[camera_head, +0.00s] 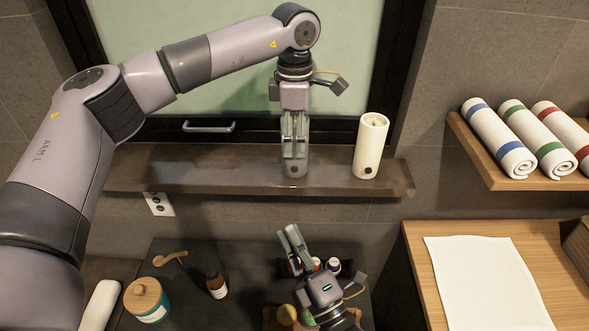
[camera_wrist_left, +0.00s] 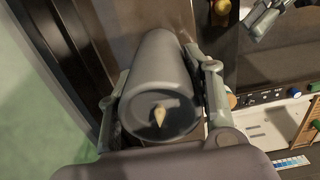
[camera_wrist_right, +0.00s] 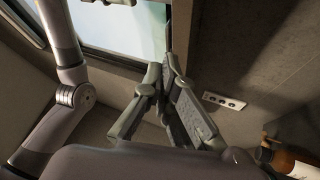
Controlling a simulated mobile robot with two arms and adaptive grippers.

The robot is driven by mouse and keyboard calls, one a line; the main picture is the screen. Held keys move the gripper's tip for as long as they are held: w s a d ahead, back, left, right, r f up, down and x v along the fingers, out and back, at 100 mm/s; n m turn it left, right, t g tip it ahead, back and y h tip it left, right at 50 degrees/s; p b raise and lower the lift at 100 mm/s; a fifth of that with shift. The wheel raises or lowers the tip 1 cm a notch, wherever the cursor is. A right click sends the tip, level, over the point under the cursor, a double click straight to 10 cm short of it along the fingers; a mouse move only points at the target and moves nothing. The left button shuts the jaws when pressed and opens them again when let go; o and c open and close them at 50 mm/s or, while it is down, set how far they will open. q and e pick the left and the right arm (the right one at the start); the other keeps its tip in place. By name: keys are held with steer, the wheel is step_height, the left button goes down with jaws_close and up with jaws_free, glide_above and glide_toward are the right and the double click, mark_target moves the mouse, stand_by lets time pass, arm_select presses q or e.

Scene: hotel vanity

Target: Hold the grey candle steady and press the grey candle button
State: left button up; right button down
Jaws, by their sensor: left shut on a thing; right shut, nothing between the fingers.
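The grey candle (camera_head: 295,166) stands upright on the dark shelf (camera_head: 231,178) below the window. My left gripper (camera_head: 294,140) comes down from above and is shut around it, with one finger on each side. The left wrist view looks down on the candle (camera_wrist_left: 159,82) and its pale flame-shaped tip. A small pale spot (camera_head: 292,187) shows low on the candle's front; I cannot tell if it is the button. My right gripper (camera_head: 288,236) is shut and empty, below and in front of the shelf, apart from the candle. Its fingers (camera_wrist_right: 162,84) point up towards the window side.
A white candle (camera_head: 371,146) with a dark round button stands to the right on the shelf. Below are a lidded jar (camera_head: 147,302), a dark bottle (camera_head: 215,283) and small bottles behind my right gripper. Rolled towels (camera_head: 498,138) lie on the right shelf. The shelf's left part is bare.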

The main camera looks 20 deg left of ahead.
mark_target(292, 183)
step_height(292, 183, up, 5)
steer(key=n+y, duration=0.2)
steer(key=n, duration=0.1)
steer(key=shift+s+a+r+n, duration=0.15)
steer(key=shift+n, duration=0.15)
steer(key=shift+t, duration=0.3)
steer(key=shift+w+a, duration=0.4)
steer(key=shift+w, duration=1)
steer(key=shift+w+a, duration=0.45)
steer(key=shift+w, duration=1)
steer(key=shift+w+a, duration=0.4)
steer(key=shift+w, duration=1)
steer(key=shift+w, duration=0.2)
steer(key=shift+w+a, duration=0.1)
steer(key=shift+w, duration=0.05)
steer(key=shift+w+a, duration=0.1)
steer(key=shift+w, duration=0.3)
steer(key=shift+s, duration=0.1)
steer(key=shift+s+d, duration=0.25)
steer(key=shift+s, duration=0.45)
